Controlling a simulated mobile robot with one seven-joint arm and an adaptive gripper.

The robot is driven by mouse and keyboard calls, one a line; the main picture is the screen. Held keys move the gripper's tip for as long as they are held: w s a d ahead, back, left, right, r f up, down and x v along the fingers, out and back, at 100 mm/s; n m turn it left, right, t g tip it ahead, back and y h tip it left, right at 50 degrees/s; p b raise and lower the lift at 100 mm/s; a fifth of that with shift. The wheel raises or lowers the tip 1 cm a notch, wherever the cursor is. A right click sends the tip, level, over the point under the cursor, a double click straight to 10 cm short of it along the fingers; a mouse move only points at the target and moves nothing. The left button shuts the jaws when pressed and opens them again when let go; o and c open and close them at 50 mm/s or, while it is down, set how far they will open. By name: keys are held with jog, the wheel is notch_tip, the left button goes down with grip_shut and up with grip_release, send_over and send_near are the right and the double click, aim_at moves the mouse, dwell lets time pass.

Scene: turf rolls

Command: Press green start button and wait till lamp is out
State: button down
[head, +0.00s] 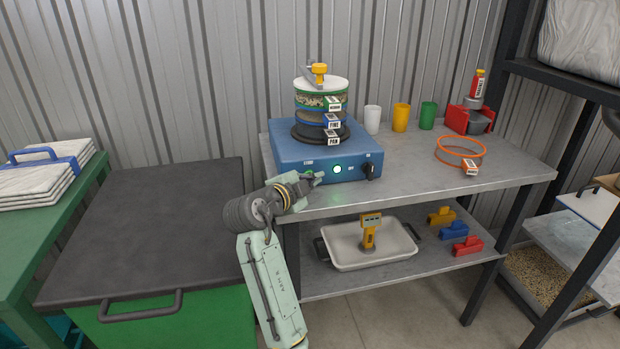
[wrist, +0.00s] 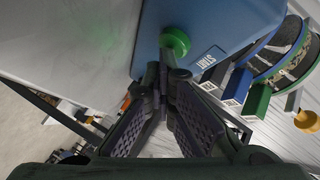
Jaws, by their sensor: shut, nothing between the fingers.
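The blue shaker base (head: 285,150) stands on the grey bench with a stack of labelled sieves (head: 321,103) clamped on it. The green start button (head: 308,173) is at the left of its front face; in the wrist view the green button (wrist: 175,41) sits beside a START label. The round lamp (head: 337,169) right of it glows bright whitish green. My gripper (head: 318,177) is shut and empty, its tips right at the button. In the wrist view my gripper's tips (wrist: 164,72) partly overlap the button's lower edge; I cannot tell whether they touch it.
A dark knob (head: 368,171) is at the front face's right. White, yellow and green cups (head: 400,118), a red device (head: 470,117) and an orange ring (head: 461,152) stand on the bench to the right. A white tray (head: 345,260) lies on the shelf below.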

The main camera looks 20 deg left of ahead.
jog(key=shift+s, duration=0.1)
jog(key=shift+s+d, duration=0.5)
jog(key=shift+s, duration=0.2)
jog(key=s+d, duration=0.2)
jog(key=s+b, duration=0.1)
jog(key=s, duration=0.1)
jog(key=shift+s+d, duration=0.1)
jog(key=shift+d, duration=0.3)
dwell(0.6)
